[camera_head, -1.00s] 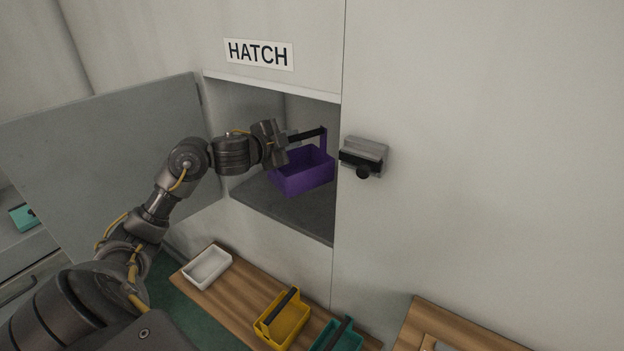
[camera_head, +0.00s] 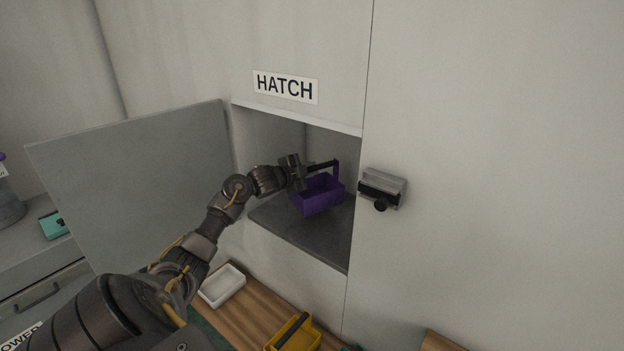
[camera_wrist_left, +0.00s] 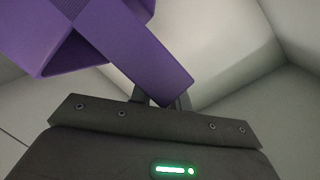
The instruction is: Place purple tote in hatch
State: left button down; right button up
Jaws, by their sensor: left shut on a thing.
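The purple tote (camera_head: 318,198) is inside the open hatch (camera_head: 275,215), over the dark hatch floor. Whether it touches the floor is hard to tell. My left gripper (camera_head: 308,169) reaches into the hatch from the left and is shut on the tote's handle. In the left wrist view the purple tote (camera_wrist_left: 95,38) fills the upper left, with a purple bar running down to the gripper (camera_wrist_left: 160,98). The HATCH sign (camera_head: 286,87) is above the opening. My right gripper is not in view.
The grey hatch door (camera_head: 135,185) stands open to the left. A latch block (camera_head: 382,188) sticks out right of the opening. Below, a wooden surface (camera_head: 250,310) bears a white tray (camera_head: 222,286) and a yellow tote (camera_head: 292,336).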

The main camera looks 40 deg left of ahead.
aim_at(310, 180)
pick_arm(q)
jog(key=shift+w+a+f, duration=0.5)
jog(key=shift+w+f, duration=0.05)
jog(key=shift+f, duration=0.25)
notch_tip(310, 180, down, 2)
jog(key=shift+d+p, duration=0.1)
jog(key=shift+p, duration=0.85)
jog(key=shift+f, duration=0.55)
jog(key=c, duration=1.3)
grip_release()
jog(key=shift+c, duration=0.2)
